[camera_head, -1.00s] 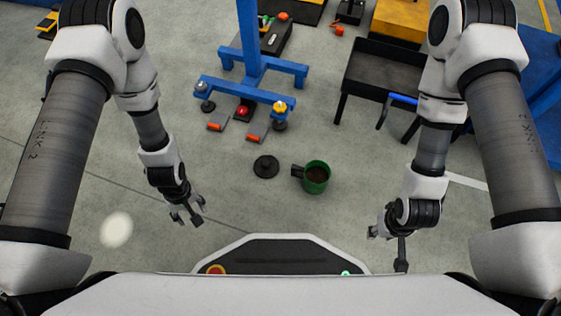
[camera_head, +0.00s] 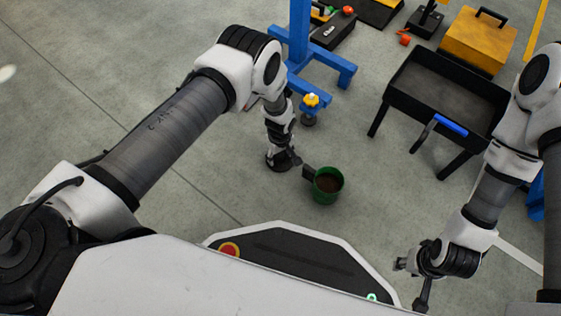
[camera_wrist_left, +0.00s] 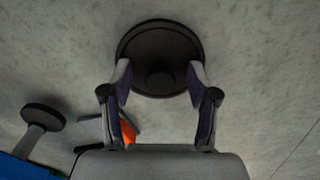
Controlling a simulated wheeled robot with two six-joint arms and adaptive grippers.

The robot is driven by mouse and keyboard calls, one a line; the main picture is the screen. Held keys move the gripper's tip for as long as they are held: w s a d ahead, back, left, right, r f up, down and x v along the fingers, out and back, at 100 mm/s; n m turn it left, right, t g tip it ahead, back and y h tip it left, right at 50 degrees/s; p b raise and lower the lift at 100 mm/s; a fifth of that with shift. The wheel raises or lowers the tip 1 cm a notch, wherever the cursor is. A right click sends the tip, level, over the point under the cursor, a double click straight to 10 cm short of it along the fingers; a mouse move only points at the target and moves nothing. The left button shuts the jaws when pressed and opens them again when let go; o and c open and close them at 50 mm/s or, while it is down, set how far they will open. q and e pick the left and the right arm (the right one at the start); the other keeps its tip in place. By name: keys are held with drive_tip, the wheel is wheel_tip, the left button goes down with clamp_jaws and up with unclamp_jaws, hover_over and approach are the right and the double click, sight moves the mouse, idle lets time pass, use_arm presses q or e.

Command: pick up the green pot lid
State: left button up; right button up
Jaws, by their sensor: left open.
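The pot lid (camera_wrist_left: 156,42) is a dark round disc with a knob, lying on the floor in the left wrist view. It looks black, not green. My left gripper (camera_wrist_left: 161,72) is open, with one finger on each side of the lid's near part and the knob between them. I cannot tell whether the fingers touch it. In the head view my left gripper (camera_head: 281,160) points down and mostly hides the lid. The green pot (camera_head: 327,187), with dark contents and a dark handle, stands just right of it. My right gripper (camera_head: 411,277) is empty, its fingers apart, at lower right.
A blue stand (camera_head: 335,68) with a yellow-topped knob (camera_head: 311,101) is beyond my left gripper. A black tray table (camera_head: 440,92) stands at the right. A yellow box (camera_head: 478,42) is behind it. Floor left of my left arm is clear.

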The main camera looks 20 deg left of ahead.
use_arm(q)
drive_tip(key=c, duration=1.1)
use_arm(e)
drive_tip(key=shift+r, duration=0.1)
use_arm(q)
drive_tip(key=shift+o, duration=0.2)
